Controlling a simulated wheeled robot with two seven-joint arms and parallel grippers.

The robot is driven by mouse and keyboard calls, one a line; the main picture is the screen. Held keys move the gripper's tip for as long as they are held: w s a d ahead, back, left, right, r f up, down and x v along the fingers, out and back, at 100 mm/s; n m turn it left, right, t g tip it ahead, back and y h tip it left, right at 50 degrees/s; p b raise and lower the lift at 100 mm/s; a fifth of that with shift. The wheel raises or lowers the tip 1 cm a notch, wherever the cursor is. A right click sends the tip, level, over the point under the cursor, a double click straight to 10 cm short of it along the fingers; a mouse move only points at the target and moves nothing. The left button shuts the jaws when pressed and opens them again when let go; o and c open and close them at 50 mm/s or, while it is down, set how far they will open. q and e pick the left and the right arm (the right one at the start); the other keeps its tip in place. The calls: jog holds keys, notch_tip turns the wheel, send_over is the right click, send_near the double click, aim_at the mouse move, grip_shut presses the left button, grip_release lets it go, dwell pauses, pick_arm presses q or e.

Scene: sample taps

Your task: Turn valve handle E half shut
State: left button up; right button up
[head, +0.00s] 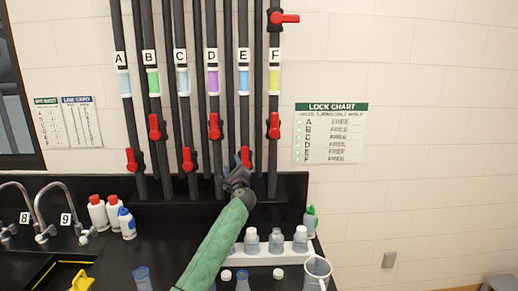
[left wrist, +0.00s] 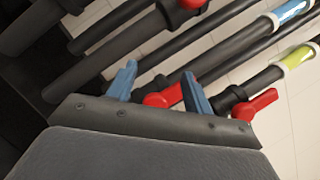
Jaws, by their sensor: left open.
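Valve handle E (head: 246,154) is a red lever low on the pipe with the blue band under label E. Its visible part points up along the pipe; its lower part is hidden by my left gripper (head: 238,172). In the left wrist view, my left gripper (left wrist: 158,88) is open, with its two blue fingers apart. The red handle E (left wrist: 163,97) shows between them, nearer the right finger. I cannot tell whether a finger touches it. My right gripper is in neither view.
Red handle D (head: 214,126) and red handle F (head: 274,126) stand close on either side, higher up. An upper red handle (head: 284,18) points sideways.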

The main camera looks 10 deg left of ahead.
aim_at(245, 151)
pick_arm(q)
jog(key=w+d+r+m+t+h, duration=0.1)
jog(key=w+m, duration=0.1)
jog(key=m, duration=0.2)
jog(key=w+d+r+m+t+h+p, duration=0.1)
jog(key=w+m, duration=0.2)
jog(key=m, duration=0.1)
jog(key=w+d+r+m+t+h+p, duration=0.1)
jog(key=w+m+h, duration=0.1)
jog(key=w+m, duration=0.1)
jog(key=shift+w+d+r+m, duration=0.1)
jog(key=shift+r+m, duration=0.3)
jog(key=shift+m, duration=0.5)
jog(key=shift+w+r, duration=0.1)
jog(key=shift+w, duration=0.3)
jog(key=shift+h, duration=0.3)
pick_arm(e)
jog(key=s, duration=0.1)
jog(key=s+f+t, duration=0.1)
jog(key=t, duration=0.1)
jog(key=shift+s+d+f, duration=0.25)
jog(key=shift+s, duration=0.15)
pick_arm(q)
grip_shut()
jog(key=shift+a, duration=0.2)
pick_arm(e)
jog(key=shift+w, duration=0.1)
